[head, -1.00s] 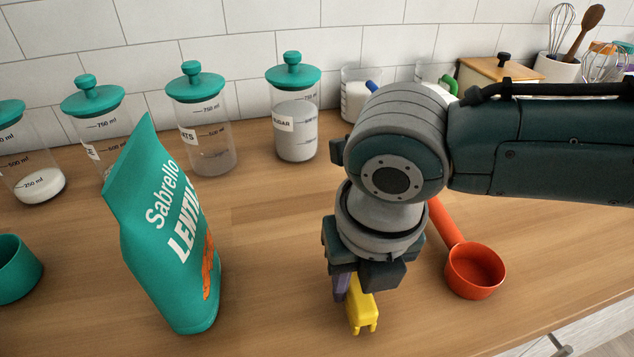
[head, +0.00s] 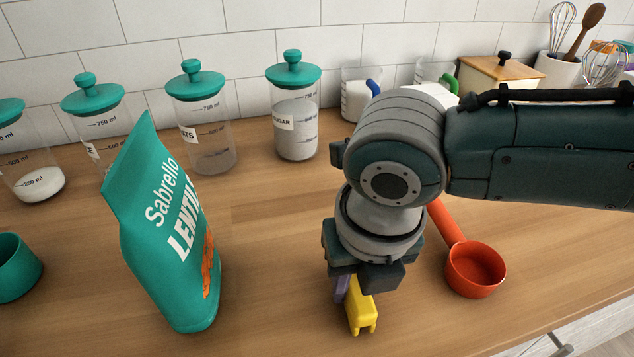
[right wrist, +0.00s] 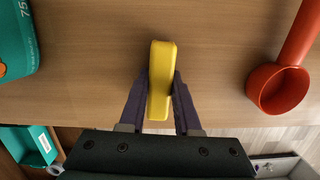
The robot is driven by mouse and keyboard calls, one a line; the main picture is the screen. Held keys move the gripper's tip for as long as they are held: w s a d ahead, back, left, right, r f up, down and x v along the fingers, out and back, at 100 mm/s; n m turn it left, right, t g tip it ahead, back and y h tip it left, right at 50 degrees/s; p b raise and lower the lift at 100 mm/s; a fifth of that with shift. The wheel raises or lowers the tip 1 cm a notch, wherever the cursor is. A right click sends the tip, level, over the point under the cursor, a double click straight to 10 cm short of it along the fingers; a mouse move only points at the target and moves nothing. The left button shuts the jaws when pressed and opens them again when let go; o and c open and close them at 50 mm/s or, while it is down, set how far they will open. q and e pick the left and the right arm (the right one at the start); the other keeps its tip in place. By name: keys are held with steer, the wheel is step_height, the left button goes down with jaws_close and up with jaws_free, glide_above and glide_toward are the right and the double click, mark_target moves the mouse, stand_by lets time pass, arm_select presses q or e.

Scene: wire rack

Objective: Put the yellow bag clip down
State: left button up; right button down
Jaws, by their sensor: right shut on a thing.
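The yellow bag clip (head: 361,312) is between the fingers of my right gripper (head: 350,293), low over the front part of the wooden counter. In the right wrist view the yellow bag clip (right wrist: 161,80) is pinched between the two purple fingers of my right gripper (right wrist: 161,100). The gripper is shut on it. I cannot tell whether the clip touches the counter. My left gripper is not in view.
A teal lentil bag (head: 165,230) stands left of the clip. An orange-red measuring cup (head: 475,270) lies to the right. Glass jars with teal lids, such as the sugar jar (head: 295,125), line the back. The counter (head: 270,250) between bag and gripper is clear.

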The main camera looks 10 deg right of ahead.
steer(key=shift+f, duration=0.35)
steer(key=c, duration=0.5)
jaws_free()
steer(key=shift+c, duration=0.2)
steer(key=shift+r, duration=0.15)
steer(key=r+p, duration=0.3)
steer(key=s+r+p, duration=0.1)
steer(key=r+p, duration=0.4)
steer(key=p, duration=0.2)
steer(key=shift+s+r, duration=0.2)
steer(key=shift+r, duration=0.2)
